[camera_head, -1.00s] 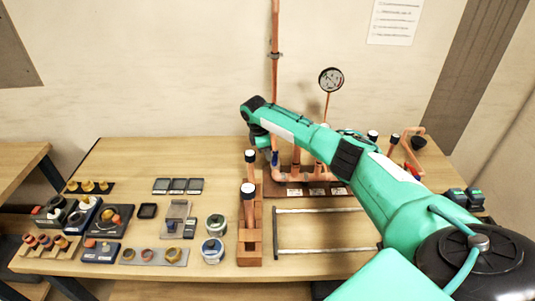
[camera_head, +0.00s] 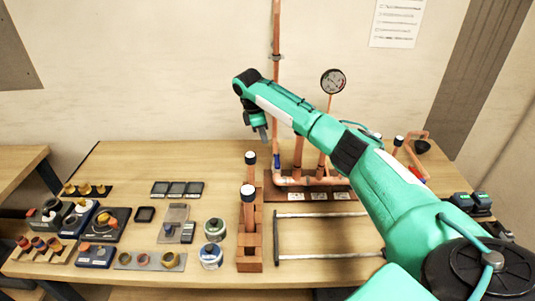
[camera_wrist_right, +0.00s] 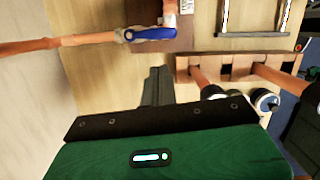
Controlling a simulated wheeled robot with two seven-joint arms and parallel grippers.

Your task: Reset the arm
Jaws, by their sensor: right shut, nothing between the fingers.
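My right arm reaches in from the lower right of the head view. Its gripper (camera_head: 264,136) hangs pointing down above the table, left of the copper manifold (camera_head: 315,181) and behind the wooden rack (camera_head: 249,235). The gripper is shut and empty. In the right wrist view its dark fingers (camera_wrist_right: 157,85) lie together, with a blue-handled valve (camera_wrist_right: 151,33) on a copper pipe beyond them. The rack (camera_wrist_right: 225,67) with its copper pipes also shows there. My left gripper is not in view.
A round gauge (camera_head: 333,81) stands on a thin pipe at the back. A metal frame (camera_head: 322,214) lies right of the rack. Two round tins (camera_head: 212,254) and several small fittings and trays fill the table's left. The back left of the table (camera_head: 140,160) is clear.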

